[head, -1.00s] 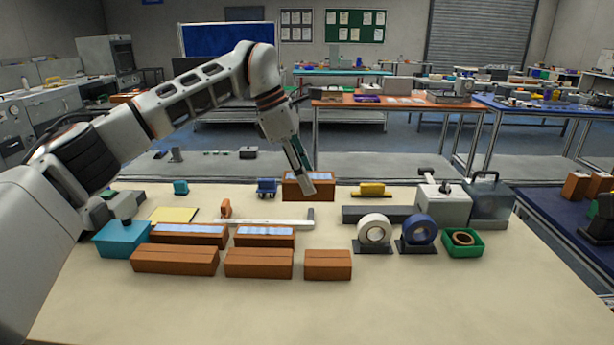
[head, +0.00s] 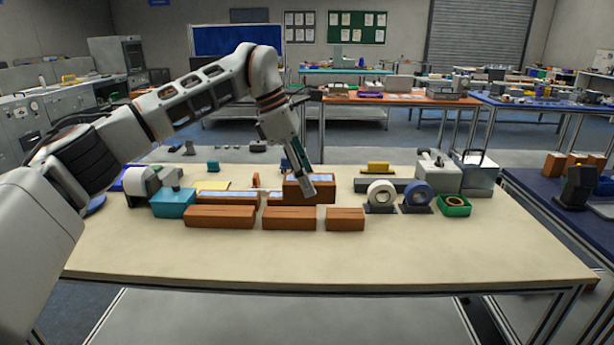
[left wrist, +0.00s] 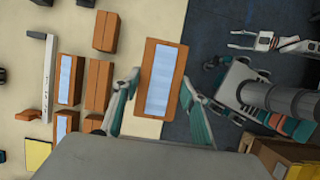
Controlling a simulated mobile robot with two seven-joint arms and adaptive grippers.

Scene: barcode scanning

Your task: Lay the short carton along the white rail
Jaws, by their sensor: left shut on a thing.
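My left gripper (head: 303,180) is shut on a brown carton (head: 325,188) with a pale blue label on top. In the left wrist view this carton (left wrist: 148,60) lies between both fingers (left wrist: 158,88), above the near table edge. The white rail (left wrist: 48,75) runs lengthwise at the left of that view, beside the labelled cartons; in the head view it is mostly hidden behind cartons. Another labelled carton (head: 228,194) and a shorter one, partly covered by the held carton, stand behind a row of plain cartons (head: 219,217).
Two tape rolls (head: 381,194) (head: 417,195) and a green tray (head: 454,207) stand at right. A teal box (head: 173,203) stands left of the cartons. The front of the table (head: 330,255) is bare.

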